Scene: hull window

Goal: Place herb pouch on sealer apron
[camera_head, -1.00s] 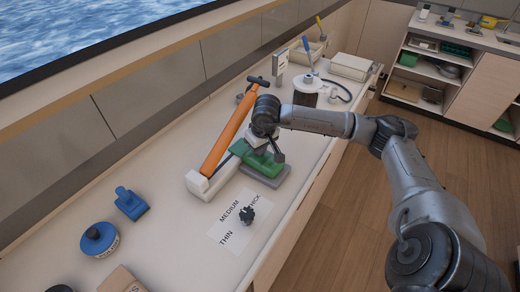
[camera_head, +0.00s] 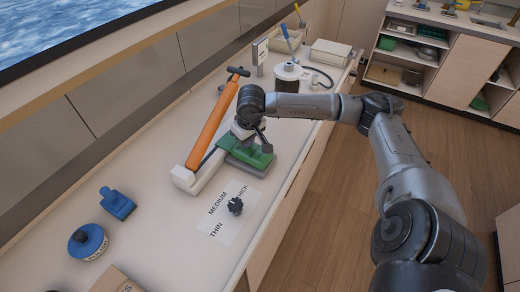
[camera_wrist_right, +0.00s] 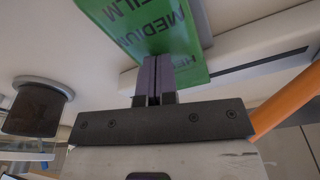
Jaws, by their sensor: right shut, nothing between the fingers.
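The herb pouch (camera_head: 249,154) is a flat green packet. It lies against the near side of the sealer, over a grey-green slab that looks like the sealer apron (camera_head: 233,162); how fully it rests there is hard to tell. The sealer has a white base (camera_head: 186,178) and a long orange lever (camera_head: 213,125). My right gripper (camera_head: 264,146) is at the pouch, its fingers partly hidden in the head view. In the right wrist view its fingers (camera_wrist_right: 153,78) are shut together and empty, in front of the printed green pouch (camera_wrist_right: 155,25). My left gripper is not in view.
A card marked THIN, MEDIUM and THICK (camera_head: 222,219) with a dark knob (camera_head: 235,206) lies in front of the sealer. A blue tape-like roll (camera_head: 87,241) and a blue tool (camera_head: 117,203) are at the left. A dark canister (camera_head: 288,78) stands behind. Bare counter lies between.

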